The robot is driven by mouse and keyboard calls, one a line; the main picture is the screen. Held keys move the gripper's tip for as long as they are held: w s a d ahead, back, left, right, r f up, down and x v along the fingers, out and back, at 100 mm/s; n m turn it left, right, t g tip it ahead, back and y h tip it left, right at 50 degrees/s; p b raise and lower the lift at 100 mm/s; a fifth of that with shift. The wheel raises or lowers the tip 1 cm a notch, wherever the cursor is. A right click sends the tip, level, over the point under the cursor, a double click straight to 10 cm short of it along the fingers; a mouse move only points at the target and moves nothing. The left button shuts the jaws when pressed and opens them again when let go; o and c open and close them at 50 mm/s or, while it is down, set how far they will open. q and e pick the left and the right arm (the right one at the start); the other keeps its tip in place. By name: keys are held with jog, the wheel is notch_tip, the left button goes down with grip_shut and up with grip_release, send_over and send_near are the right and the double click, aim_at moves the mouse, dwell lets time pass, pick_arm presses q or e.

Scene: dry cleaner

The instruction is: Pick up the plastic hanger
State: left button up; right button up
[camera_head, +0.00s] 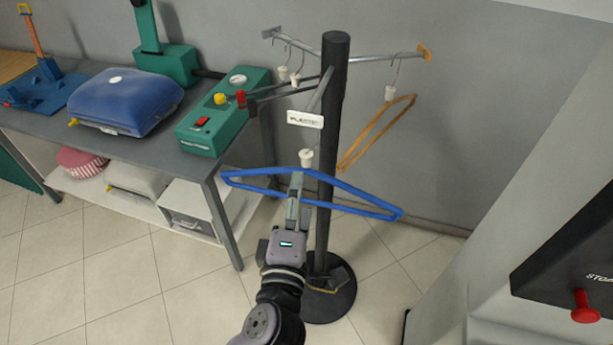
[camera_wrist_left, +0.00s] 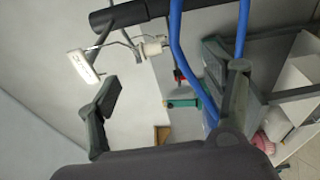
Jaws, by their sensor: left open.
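The blue plastic hanger (camera_head: 355,190) hangs level from a rack arm, with a white collar (camera_head: 306,156) at its hook. My left gripper (camera_head: 296,188) reaches up from below at the hanger's middle, overlapping its bars. In the left wrist view the gripper (camera_wrist_left: 168,85) is open. The blue hanger (camera_wrist_left: 180,55) shows one bar running between the spread fingers, nearer the right finger. Its other bar passes behind the right fingertip. I cannot tell whether a finger touches it. My right gripper is out of view.
The black rack post (camera_head: 327,215) stands close behind the hanger on a round base. An orange-brown hanger (camera_head: 375,132) hangs on the right. A white tag (camera_head: 305,119) sits above. A bench (camera_head: 170,150) with a green device (camera_head: 212,125) stands left; a dark panel (camera_head: 570,255) is right.

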aim_at(305, 167)
pick_arm(q)
jog(key=w, duration=0.3)
jog(key=shift+w+d+f+b, duration=0.1)
jog(key=shift+w+d+b, duration=0.1)
jog(key=shift+d+b, duration=0.1)
jog(key=shift+w, duration=0.55)
jog(key=w+b, duration=0.2)
jog(key=w, duration=0.1)
jog(key=w+b, duration=0.1)
jog(key=w, duration=0.1)
jog(key=shift+w+d, duration=0.15)
jog(key=shift+d, duration=0.25)
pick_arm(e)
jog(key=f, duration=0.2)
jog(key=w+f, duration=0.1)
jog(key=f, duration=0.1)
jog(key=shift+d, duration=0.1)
pick_arm(q)
jog(key=shift+c, duration=0.5)
jog(key=c, duration=1.3)
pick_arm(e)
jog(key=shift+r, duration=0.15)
